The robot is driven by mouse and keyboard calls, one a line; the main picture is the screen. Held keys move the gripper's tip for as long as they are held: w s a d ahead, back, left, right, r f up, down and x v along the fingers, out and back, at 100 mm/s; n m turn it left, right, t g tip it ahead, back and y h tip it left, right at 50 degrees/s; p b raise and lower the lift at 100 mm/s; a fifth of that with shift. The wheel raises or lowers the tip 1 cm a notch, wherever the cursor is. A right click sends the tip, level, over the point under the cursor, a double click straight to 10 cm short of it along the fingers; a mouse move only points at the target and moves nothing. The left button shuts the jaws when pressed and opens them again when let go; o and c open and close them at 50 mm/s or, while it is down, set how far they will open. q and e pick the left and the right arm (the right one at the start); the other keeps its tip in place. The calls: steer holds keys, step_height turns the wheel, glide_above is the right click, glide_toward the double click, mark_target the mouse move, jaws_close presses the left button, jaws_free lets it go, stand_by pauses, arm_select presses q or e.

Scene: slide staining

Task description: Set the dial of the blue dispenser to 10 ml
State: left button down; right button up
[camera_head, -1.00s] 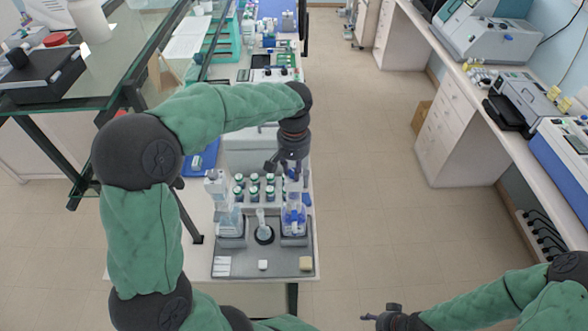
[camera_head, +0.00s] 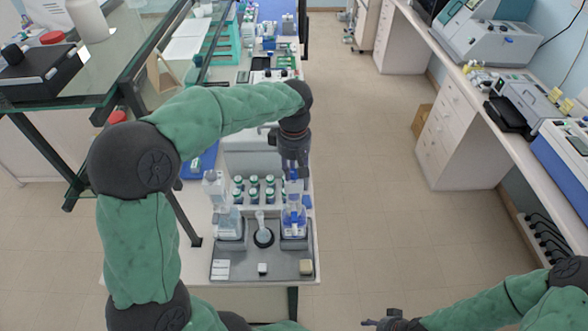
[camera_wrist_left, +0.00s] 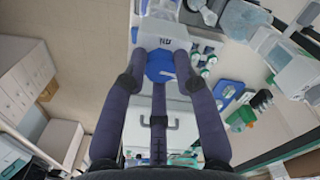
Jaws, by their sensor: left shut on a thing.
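The blue dispenser (camera_head: 293,222), a clear bottle with blue parts, stands upright at the right of a grey tray (camera_head: 285,263). My left gripper (camera_head: 296,174) points down at its top. In the left wrist view, the fingertips of my left gripper (camera_wrist_left: 161,62) sit around a round blue dial (camera_wrist_left: 159,66) on the dispenser's white head (camera_wrist_left: 164,35) and are shut on it. The dial's setting cannot be read. My right gripper (camera_head: 371,322) is low at the picture's bottom, away from the table; its fingers are too small to judge.
A second, paler dispenser (camera_head: 228,222) stands at the tray's left, with a small flask (camera_head: 262,234) between the two. Several green-capped bottles (camera_head: 254,182) stand behind. A glass shelf (camera_head: 120,50) is at the upper left.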

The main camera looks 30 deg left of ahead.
mark_target(294, 172)
arm_select(q)
steer(key=shift+n, duration=0.6)
steer(key=c, duration=1)
jaws_free()
steer(key=shift+o, duration=0.2)
step_height(294, 172, up, 12)
